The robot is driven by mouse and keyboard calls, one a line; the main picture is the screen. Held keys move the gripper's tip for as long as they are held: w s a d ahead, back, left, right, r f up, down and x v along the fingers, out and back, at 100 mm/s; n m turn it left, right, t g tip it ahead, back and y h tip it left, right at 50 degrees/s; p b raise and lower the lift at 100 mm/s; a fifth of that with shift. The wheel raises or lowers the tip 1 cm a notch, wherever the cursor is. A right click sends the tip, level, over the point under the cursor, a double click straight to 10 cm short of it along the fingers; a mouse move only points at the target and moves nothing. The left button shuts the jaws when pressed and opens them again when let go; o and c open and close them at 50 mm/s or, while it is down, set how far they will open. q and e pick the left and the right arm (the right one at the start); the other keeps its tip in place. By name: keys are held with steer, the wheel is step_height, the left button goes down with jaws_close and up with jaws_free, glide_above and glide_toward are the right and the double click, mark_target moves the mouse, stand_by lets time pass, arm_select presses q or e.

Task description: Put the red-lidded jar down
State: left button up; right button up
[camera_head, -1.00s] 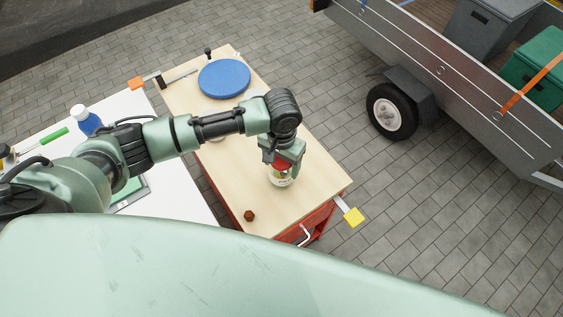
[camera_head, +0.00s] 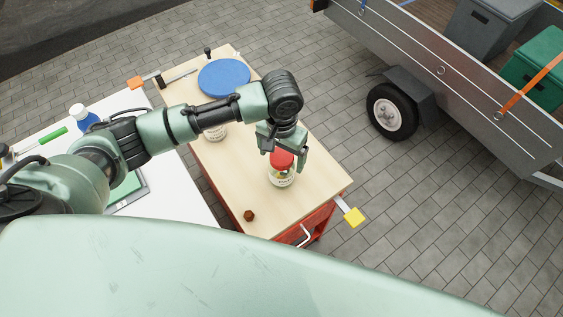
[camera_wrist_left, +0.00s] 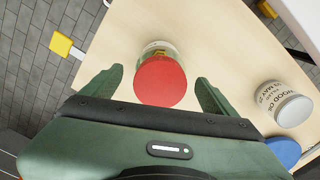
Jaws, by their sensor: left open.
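In the left wrist view the red lid (camera_wrist_left: 160,80) lies between the two spread fingertips of the left gripper (camera_wrist_left: 160,82), with gaps on both sides. My right gripper is not in view.
A second jar with a pale lid (camera_wrist_left: 293,110) stands on the bench; it is partly behind my arm in the head view. A blue disc (camera_head: 224,77) lies at the far end. A yellow-ended clamp (camera_head: 353,217) juts from the corner.

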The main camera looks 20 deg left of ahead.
arm_select(q)
step_height(320, 180, up, 8)
steer(key=shift+f+b, duration=0.1)
steer(key=shift+b, duration=0.3)
stand_by(0.3)
